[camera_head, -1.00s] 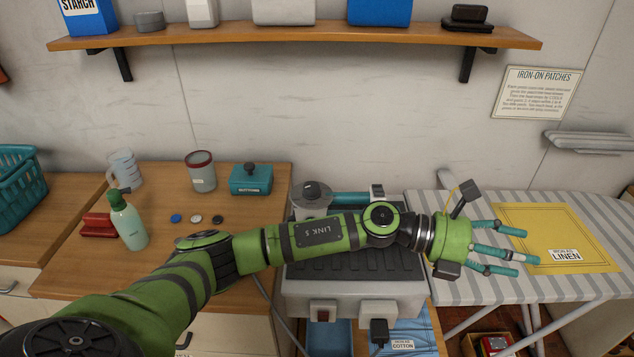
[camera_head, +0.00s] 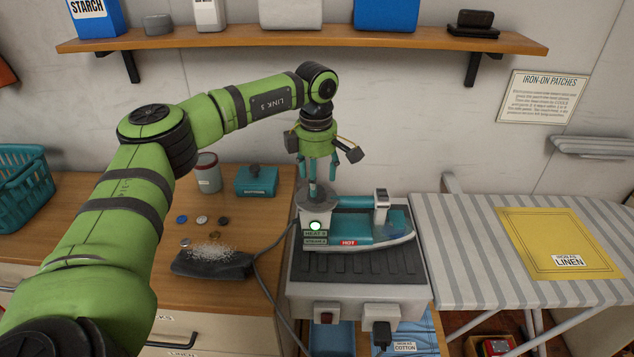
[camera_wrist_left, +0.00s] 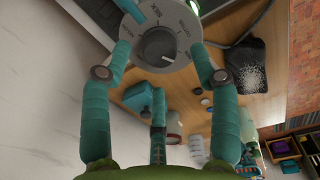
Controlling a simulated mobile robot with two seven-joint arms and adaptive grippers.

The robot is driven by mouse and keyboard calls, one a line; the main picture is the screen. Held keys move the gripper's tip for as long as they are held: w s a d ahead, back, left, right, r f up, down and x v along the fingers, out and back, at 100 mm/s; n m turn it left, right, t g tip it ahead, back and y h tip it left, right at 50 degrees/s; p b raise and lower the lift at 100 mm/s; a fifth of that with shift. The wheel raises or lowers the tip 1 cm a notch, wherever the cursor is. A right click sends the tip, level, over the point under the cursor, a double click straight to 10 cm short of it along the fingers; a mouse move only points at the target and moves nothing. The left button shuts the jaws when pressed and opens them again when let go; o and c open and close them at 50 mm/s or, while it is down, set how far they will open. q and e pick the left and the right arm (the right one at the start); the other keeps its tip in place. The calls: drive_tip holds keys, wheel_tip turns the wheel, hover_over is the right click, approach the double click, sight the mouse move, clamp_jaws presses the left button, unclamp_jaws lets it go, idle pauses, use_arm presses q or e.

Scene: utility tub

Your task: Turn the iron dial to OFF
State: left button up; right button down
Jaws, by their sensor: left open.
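The grey round dial (camera_head: 312,203) sits on top of the iron station (camera_head: 355,285), left of the iron. In the left wrist view the dial (camera_wrist_left: 177,18) shows a lettered face with a dark centre knob and a pale mark; I cannot clearly read which setting the mark points to. The teal iron (camera_head: 385,228) rests on the station beside a lit round lamp (camera_head: 315,226) and a red HOT label (camera_head: 349,243). My left gripper (camera_head: 319,172) points down just above the dial, its teal fingers open and spread around it. I cannot tell whether they touch it. My right gripper is out of view.
A teal box (camera_head: 257,182), a grey cup (camera_head: 208,175), several buttons and a dark cloth pouch (camera_head: 213,263) with white grains lie left of the station. A cord runs beside it. The striped ironing board (camera_head: 465,235) is at right. A shelf (camera_head: 300,38) hangs above.

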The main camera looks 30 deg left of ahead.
use_arm(q)
wheel_tip(320, 180, down, 2)
drive_tip(key=shift+a+f+p, duration=0.1)
drive_tip(key=shift+p, duration=0.2)
drive_tip(key=shift+f, duration=0.5)
drive_tip(key=c, duration=1.2)
